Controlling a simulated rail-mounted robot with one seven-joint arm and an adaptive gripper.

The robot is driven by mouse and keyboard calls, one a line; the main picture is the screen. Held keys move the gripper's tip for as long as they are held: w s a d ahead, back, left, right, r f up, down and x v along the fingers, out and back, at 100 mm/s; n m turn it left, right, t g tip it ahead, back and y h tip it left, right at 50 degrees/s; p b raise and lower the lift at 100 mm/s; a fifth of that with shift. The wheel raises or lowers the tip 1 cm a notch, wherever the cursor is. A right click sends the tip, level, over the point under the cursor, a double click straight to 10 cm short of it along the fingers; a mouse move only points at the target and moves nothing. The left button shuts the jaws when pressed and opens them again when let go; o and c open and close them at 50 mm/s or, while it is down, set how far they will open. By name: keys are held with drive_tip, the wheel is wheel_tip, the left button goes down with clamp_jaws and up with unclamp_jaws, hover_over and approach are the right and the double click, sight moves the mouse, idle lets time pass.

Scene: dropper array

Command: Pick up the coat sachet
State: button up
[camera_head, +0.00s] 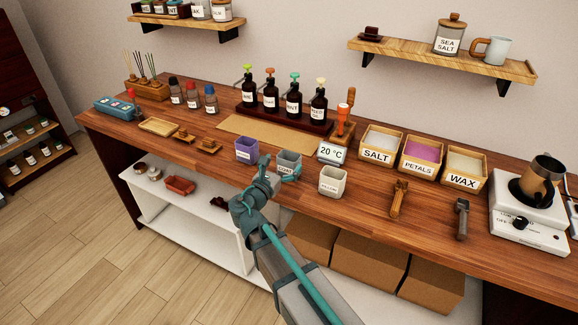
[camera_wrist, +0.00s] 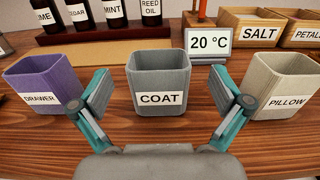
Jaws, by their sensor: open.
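The coat sachet is a grey, open-topped square cup (camera_wrist: 160,78) with a white COAT label, upright on the wooden counter. In the head view the cup (camera_head: 289,158) is partly hidden by my gripper (camera_head: 280,169). In the wrist view my gripper (camera_wrist: 168,100) is open and empty, one finger at each side of the picture. The cup appears centred between the fingers, just ahead of them, and no contact is visible.
A purple DRAWER cup (camera_wrist: 44,82) stands left of the coat cup and a pale PILLOW cup (camera_wrist: 283,85) stands right. A 20 °C display (camera_head: 331,152) and a bottle rack (camera_head: 282,117) are behind. A wooden scoop (camera_head: 398,200) lies farther right.

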sight(289, 155)
drive_tip(key=p+x, duration=0.1)
drive_tip(key=x, duration=0.3)
drive_tip(key=shift+w+f, duration=0.1)
drive_tip(key=shift+w, duration=0.25)
drive_tip(key=c, duration=1.1)
drive_tip(key=shift+r, duration=0.2)
drive_tip(key=shift+c, duration=0.2)
